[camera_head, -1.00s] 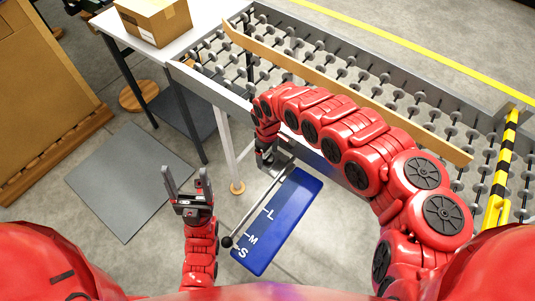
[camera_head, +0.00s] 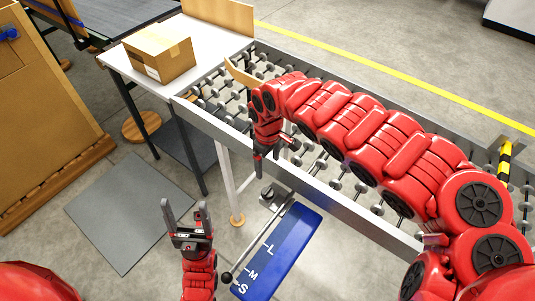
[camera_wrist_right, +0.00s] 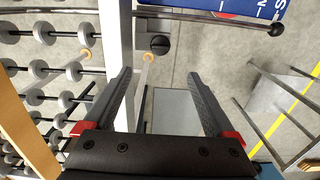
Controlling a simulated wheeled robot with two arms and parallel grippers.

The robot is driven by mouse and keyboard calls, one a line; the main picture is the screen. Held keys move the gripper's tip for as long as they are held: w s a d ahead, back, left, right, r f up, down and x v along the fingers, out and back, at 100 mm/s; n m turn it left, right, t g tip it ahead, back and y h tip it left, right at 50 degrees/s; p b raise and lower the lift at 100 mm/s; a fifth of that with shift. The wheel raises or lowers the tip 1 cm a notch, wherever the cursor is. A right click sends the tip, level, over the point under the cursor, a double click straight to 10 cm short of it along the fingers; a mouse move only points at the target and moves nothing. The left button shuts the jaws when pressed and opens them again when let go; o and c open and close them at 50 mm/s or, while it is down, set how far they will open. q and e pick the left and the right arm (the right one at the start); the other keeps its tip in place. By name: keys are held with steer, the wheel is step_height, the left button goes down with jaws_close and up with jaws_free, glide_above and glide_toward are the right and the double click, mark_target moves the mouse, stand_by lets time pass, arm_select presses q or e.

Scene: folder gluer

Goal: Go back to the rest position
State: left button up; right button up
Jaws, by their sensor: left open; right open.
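My left gripper (camera_head: 186,222) is at the lower left of the head view, its fingers pointing up, open and empty. My right arm arches over the roller conveyor from the right. My right gripper hangs by the conveyor's near rail; in the head view its fingers are small and partly hidden. In the right wrist view the right gripper (camera_wrist_right: 160,95) shows two spread fingers with nothing between them. A blue size panel (camera_head: 275,262) marked S, M, L, with a lever (camera_head: 254,238) along its left side, lies below the right gripper, apart from it.
The roller conveyor (camera_head: 345,188) runs from upper left to lower right. A cardboard box (camera_head: 158,54) stands on the white table (camera_head: 205,38). A grey mat (camera_head: 130,212) lies on the floor. A large brown carton stack (camera_head: 40,95) stands at the left.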

steer(key=shift+r+p, duration=0.35)
steer(key=shift+r, duration=0.35)
steer(key=shift+a, duration=0.1)
